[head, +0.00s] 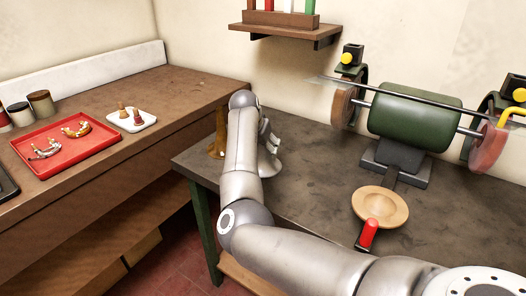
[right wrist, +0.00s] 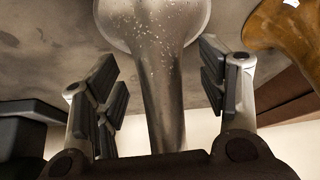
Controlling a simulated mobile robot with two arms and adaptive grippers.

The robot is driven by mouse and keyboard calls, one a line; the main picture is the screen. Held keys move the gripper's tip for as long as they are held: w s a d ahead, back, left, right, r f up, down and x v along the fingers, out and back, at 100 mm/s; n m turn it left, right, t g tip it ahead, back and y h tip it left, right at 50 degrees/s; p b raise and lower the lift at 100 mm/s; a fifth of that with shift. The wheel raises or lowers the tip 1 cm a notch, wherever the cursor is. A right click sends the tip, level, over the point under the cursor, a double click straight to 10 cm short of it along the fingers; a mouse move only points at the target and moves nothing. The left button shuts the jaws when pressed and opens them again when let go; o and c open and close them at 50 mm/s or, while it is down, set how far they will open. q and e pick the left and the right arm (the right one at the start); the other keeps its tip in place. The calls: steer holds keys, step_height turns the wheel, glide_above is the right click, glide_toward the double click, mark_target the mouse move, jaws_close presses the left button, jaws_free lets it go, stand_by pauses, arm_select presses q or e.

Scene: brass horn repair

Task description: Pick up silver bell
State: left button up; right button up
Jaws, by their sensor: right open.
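The silver bell (right wrist: 160,75) fills the middle of the right wrist view, its flared end at the top and its narrow stem running down between my fingers. In the head view its flare (head: 269,166) shows on the grey bench, partly hidden by my right arm. My right gripper (right wrist: 158,85) is open, with one finger on each side of the stem and a visible gap at least on the left. In the head view my forearm hides most of this gripper. My left gripper is not in view.
A brass-coloured bell (right wrist: 288,25) stands close by; it also shows left of my forearm (head: 218,132). A green buffing machine (head: 415,112) and a round wooden dish (head: 380,205) are to the right. A red tray (head: 85,152) lies on the left bench.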

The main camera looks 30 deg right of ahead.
steer(key=shift+d+f, duration=0.1)
steer(key=c, duration=1.3)
